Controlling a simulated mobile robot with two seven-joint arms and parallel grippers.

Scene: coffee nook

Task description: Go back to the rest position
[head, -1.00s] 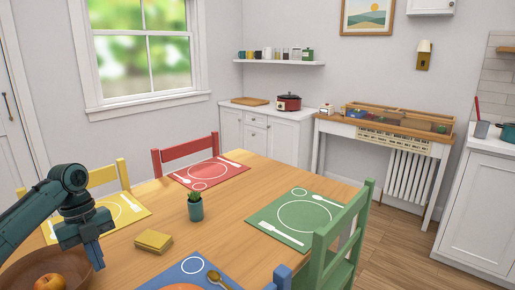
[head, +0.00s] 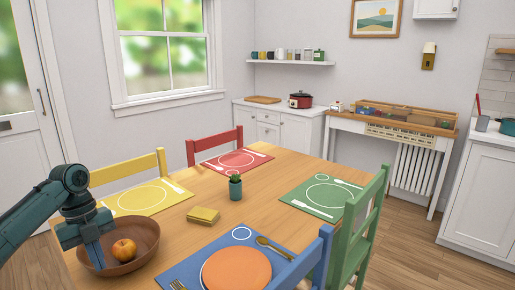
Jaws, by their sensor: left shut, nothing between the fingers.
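My left gripper (head: 96,262) comes in from the left in the head view. It points down over the left part of a brown wooden bowl (head: 150,235) and hides part of its rim. The gripper is shut and holds nothing. An orange-red apple (head: 124,250) lies in the bowl, to the right of the fingers and apart from them in the picture. My right gripper is not in view.
The table (head: 262,200) bears yellow (head: 140,199), red (head: 235,162), green (head: 322,195) and blue (head: 190,268) placemats. An orange plate (head: 236,270) lies on the blue one.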

